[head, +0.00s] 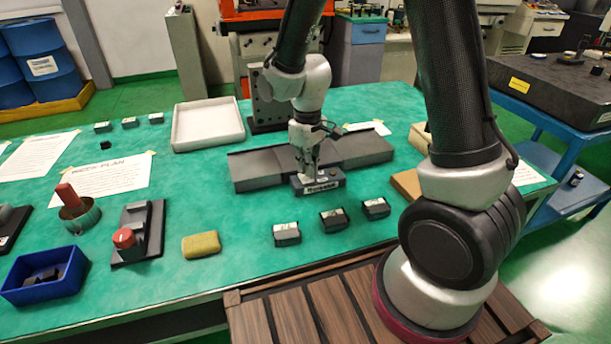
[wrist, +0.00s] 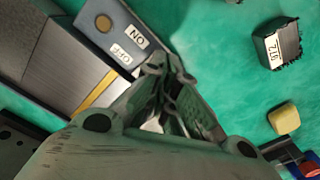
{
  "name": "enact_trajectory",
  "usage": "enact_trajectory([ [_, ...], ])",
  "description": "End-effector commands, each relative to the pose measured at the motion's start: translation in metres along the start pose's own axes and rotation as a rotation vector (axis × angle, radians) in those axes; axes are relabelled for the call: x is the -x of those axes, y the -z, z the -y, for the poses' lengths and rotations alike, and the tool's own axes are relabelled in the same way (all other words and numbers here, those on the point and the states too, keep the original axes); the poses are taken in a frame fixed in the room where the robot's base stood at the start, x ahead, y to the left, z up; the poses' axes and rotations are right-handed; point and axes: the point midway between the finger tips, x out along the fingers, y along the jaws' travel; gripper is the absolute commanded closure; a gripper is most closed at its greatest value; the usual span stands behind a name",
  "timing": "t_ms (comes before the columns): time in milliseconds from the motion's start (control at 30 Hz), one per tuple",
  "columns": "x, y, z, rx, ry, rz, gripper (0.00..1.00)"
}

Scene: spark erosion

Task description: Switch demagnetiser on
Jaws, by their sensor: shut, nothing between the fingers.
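The demagnetiser (head: 262,165) is a long grey block with sloping ends on the green bench. A blue-grey switch box (head: 325,191) with a white label sits at its front edge. In the wrist view the switch box (wrist: 100,22) shows a round brass-coloured disc (wrist: 103,23), with ON and OFF labels beside it. My gripper (head: 309,172) points down just over the switch box; it also shows in the wrist view (wrist: 160,66), its closed fingertips beside the OFF label. I cannot tell whether they touch the box. The fingers hold nothing.
Several small dark blocks with white labels (head: 333,219) stand in front of the switch box. A yellow sponge-like block (head: 201,244), a red-knobbed fixture (head: 135,240) and a blue bin (head: 45,276) lie to the left. A white tray (head: 207,125) is behind.

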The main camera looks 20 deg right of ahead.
Motion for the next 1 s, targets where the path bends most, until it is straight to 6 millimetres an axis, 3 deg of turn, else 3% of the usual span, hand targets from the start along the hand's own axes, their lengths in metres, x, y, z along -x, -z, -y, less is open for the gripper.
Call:
enact_trajectory([
  [1000, -0.015, 0.000, 0.000, 0.000, 0.000, 0.000, 1.00],
])
